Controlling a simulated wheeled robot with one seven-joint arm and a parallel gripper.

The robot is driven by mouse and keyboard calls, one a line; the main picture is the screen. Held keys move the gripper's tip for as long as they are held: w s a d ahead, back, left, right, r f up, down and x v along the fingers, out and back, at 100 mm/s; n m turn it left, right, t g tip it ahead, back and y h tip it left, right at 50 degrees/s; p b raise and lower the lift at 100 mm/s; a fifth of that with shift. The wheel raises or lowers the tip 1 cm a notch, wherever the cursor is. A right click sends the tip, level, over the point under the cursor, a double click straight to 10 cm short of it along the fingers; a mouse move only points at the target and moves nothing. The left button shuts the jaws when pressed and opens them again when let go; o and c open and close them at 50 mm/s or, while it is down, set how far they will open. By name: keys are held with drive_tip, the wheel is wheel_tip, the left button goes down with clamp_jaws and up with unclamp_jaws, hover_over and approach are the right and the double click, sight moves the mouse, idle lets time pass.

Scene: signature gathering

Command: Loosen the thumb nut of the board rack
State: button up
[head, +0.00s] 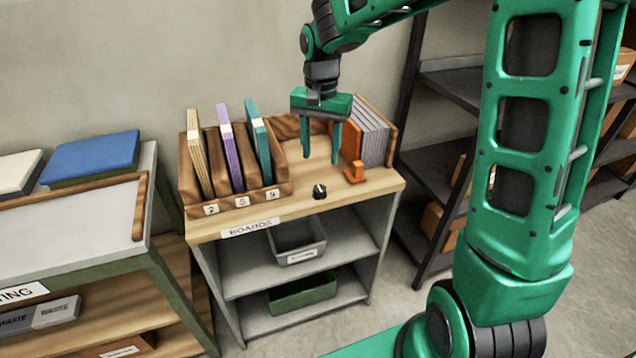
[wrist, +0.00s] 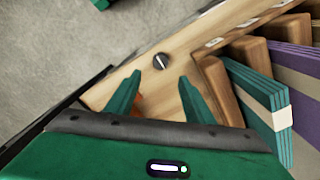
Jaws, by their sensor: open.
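The thumb nut (head: 319,191) is a small black knob with a white line on top. It sits near the front edge of the wooden top of the board unit. In the wrist view the thumb nut (wrist: 161,61) lies just beyond my fingertips, roughly centred between them. My green gripper (head: 321,156) is open and empty, pointing down above the wooden top, behind the knob in the head view. The board rack (head: 243,200) is a wooden holder with tan, purple and teal boards, left of the knob. Nothing hides the knob in either view.
Grey boards (head: 375,140) stand at the back right, with an orange panel and an orange stop (head: 355,172) beside them. Grey and green bins sit on the shelves below. A bench with a blue board (head: 92,158) is at left, and dark shelving at right.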

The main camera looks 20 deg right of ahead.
sight(320, 188)
wheel_tip(320, 188, down, 11)
drive_tip(key=shift+r, duration=0.15)
idle(0.4)
drive_tip(key=shift+c, duration=0.6)
drive_tip(key=c, duration=0.9)
